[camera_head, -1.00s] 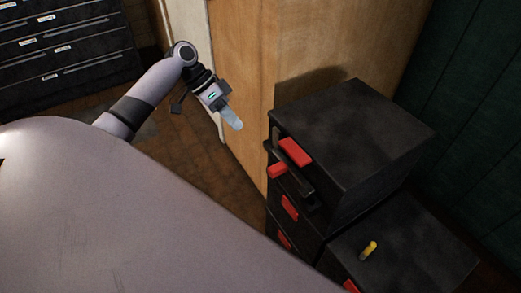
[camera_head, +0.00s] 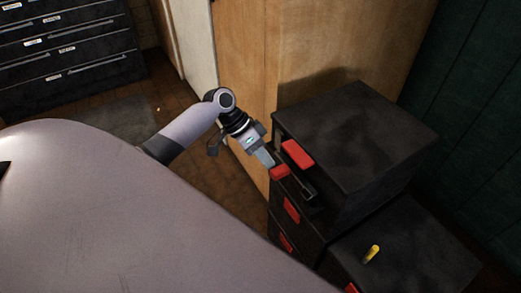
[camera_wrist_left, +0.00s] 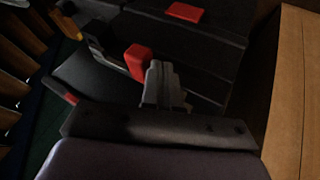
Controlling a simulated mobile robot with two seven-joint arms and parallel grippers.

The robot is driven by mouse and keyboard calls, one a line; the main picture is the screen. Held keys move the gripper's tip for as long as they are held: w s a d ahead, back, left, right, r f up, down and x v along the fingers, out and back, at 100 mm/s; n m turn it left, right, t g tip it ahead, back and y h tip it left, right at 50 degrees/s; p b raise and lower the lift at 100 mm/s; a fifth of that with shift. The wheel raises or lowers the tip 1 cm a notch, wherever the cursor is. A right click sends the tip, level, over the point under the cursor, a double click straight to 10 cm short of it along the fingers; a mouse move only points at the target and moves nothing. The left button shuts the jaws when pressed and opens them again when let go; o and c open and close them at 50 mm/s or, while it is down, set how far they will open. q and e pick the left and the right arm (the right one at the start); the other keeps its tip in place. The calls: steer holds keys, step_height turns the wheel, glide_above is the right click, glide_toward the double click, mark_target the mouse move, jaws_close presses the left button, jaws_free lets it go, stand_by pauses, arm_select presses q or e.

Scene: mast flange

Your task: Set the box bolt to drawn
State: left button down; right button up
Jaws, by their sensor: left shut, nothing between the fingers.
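The box bolt is a dark bar with a red knob (camera_head: 280,171) on the front of the stacked black box unit (camera_head: 356,130). The bar runs from the knob down to the right to a dark bracket (camera_head: 309,192). My left gripper (camera_head: 266,159) is shut and empty, its fingertips right by the knob. In the left wrist view the shut fingers (camera_wrist_left: 161,82) are just beside the red knob (camera_wrist_left: 138,62). I cannot tell whether they touch it. My right gripper is not in view.
Other red pieces (camera_head: 297,154) (camera_head: 290,208) mark the box fronts. A yellow-tipped object (camera_head: 371,254) lies on the lower black box (camera_head: 410,250). A wooden panel (camera_head: 330,45) stands behind. A dark drawer cabinet (camera_head: 65,45) is far left. The floor between is open.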

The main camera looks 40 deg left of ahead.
mark_target(278, 175)
arm_select(q)
steer(key=shift+s+d, duration=0.1)
steer(key=shift+d, duration=0.1)
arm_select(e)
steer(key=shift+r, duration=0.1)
arm_select(q)
steer(key=d+p, duration=0.1)
steer(key=s+d+p, duration=0.1)
steer(key=d+p, duration=0.1)
steer(key=shift+s+d+r, duration=0.2)
steer(key=shift+d, duration=0.1)
steer(key=shift+s+d, duration=0.1)
steer(key=shift+d, duration=0.1)
steer(key=shift+d+f, duration=0.1)
steer(key=shift+f, duration=0.05)
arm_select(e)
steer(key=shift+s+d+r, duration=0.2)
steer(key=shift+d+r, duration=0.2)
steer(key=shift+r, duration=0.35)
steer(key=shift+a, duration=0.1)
